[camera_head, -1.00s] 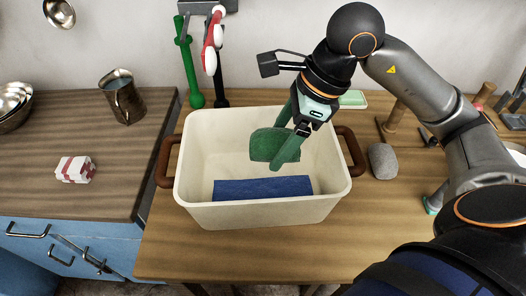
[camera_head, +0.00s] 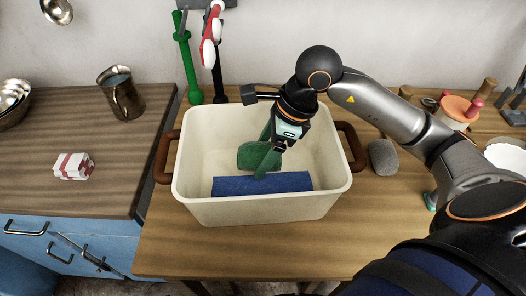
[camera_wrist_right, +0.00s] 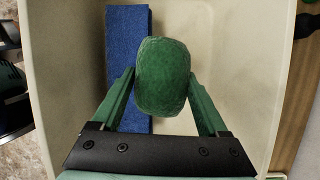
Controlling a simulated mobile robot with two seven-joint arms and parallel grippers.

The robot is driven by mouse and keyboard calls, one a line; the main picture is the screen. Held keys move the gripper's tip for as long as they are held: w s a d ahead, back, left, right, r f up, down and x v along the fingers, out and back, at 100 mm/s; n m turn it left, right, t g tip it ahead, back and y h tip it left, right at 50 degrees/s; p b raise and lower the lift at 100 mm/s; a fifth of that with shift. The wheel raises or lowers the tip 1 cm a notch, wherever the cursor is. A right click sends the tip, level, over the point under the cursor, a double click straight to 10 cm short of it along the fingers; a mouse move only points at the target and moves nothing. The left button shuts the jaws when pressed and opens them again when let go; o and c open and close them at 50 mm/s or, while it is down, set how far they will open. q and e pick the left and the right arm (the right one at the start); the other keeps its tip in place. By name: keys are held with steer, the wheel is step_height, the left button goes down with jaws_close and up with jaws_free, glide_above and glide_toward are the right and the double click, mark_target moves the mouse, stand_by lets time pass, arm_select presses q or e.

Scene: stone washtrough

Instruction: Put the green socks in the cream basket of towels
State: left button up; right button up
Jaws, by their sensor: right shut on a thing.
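The green socks (camera_head: 254,156) are a rounded green bundle, also large in the right wrist view (camera_wrist_right: 163,77). My right gripper (camera_head: 266,160) is shut on them, with a green finger on either side in the wrist view (camera_wrist_right: 163,86). It holds them inside the cream basket (camera_head: 258,212), below the rim. A folded blue towel (camera_head: 262,184) lies on the basket floor, just in front of the socks. Whether the socks touch the floor or the towel cannot be told. My left gripper is not in view.
The basket has brown handles (camera_head: 357,148) and stands on a wooden table (camera_head: 230,255). A grey stone-like lump (camera_head: 382,157) lies right of it. On the left counter are a red-and-white cloth bundle (camera_head: 74,166) and a metal jug (camera_head: 121,97). Green and red-white things hang behind.

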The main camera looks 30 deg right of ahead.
steer(key=shift+f+b, duration=0.35)
steer(key=o, duration=1.3)
steer(key=shift+r, duration=0.1)
steer(key=shift+r+p, duration=0.15)
steer(key=shift+p, duration=0.15)
steer(key=shift+r+p, duration=0.3)
steer(key=shift+p, duration=0.05)
steer(key=p+v, duration=0.1)
steer(key=v, duration=1)
steer(key=shift+s+d+r, duration=0.1)
steer(key=shift+r, duration=0.25)
